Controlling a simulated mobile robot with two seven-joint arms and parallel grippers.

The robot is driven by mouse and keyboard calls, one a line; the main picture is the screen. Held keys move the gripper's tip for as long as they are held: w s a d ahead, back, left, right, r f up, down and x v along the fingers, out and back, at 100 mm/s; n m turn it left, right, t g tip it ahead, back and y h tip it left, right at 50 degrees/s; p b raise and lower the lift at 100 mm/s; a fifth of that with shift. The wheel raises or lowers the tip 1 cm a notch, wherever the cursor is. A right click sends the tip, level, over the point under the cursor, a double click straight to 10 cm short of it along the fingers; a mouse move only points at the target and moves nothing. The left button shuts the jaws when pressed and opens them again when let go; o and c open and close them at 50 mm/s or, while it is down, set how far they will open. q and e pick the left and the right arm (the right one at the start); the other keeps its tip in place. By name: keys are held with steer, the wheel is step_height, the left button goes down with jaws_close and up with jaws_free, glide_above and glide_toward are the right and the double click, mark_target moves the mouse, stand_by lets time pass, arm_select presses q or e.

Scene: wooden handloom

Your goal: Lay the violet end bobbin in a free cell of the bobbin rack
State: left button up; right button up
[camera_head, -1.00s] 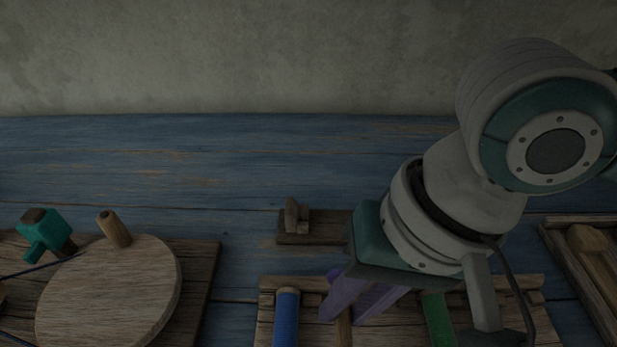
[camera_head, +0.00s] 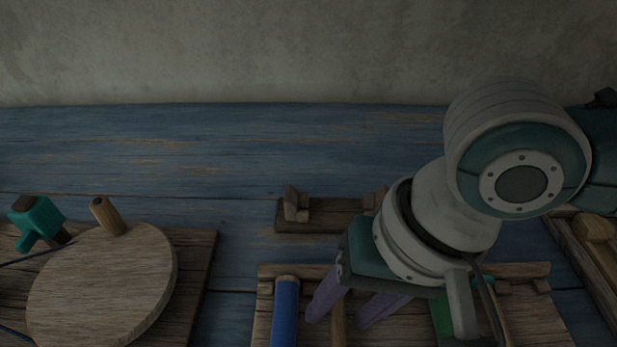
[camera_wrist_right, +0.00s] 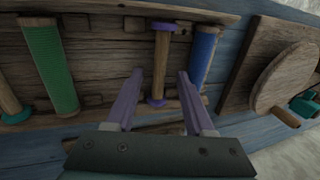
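The violet end bobbin (camera_wrist_right: 161,65) has a bare wooden core and violet flanges. It lies in the bobbin rack (camera_wrist_right: 112,52), between the blue bobbin and an empty stretch beside the green one; its core (camera_head: 338,322) shows partly in the head view. My right gripper (camera_wrist_right: 159,75) is open above the rack, its violet fingers apart on either side of the bobbin in the wrist picture, with visible gaps. In the head view the right gripper (camera_head: 341,314) hides part of the rack (camera_head: 525,270). My left gripper is out of view.
The blue bobbin (camera_head: 285,312), green bobbin (camera_wrist_right: 49,65) and a bare bobbin with teal ends (camera_wrist_right: 8,100) occupy the rack. A wooden cradle (camera_head: 325,217) stands behind it. A round wooden disc (camera_head: 102,280) is at left, a wooden tray (camera_head: 580,255) at right. The back bench is clear.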

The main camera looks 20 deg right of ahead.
steer(key=p+v, duration=0.3)
steer(key=v, duration=0.7)
stand_by(0.3)
steer(key=s+a+r+n+t+y+p, duration=0.1)
steer(key=a+r+n+p, duration=0.1)
steer(key=r+p, duration=0.25)
steer(key=s+a+r+n+t+p, duration=0.1)
steer(key=a+r+n+t+p, duration=0.15)
steer(key=r+p, duration=0.2)
steer(key=s+d+r+g+h+p, duration=0.1)
steer(key=s+d+h+p, duration=0.15)
steer(key=d, duration=0.35)
steer(key=s+d+r+h+p, duration=0.2)
steer(key=s+d, duration=0.2)
steer(key=d, duration=0.1)
step_height(320, 180, up, 37)
steer(key=p, duration=3.7)
steer(key=shift+w+d+n+p, duration=0.2)
steer(key=shift+n+p, duration=0.1)
steer(key=shift+n, duration=0.05)
steer(key=shift+r+y, duration=0.1)
steer(key=shift+y, duration=0.15)
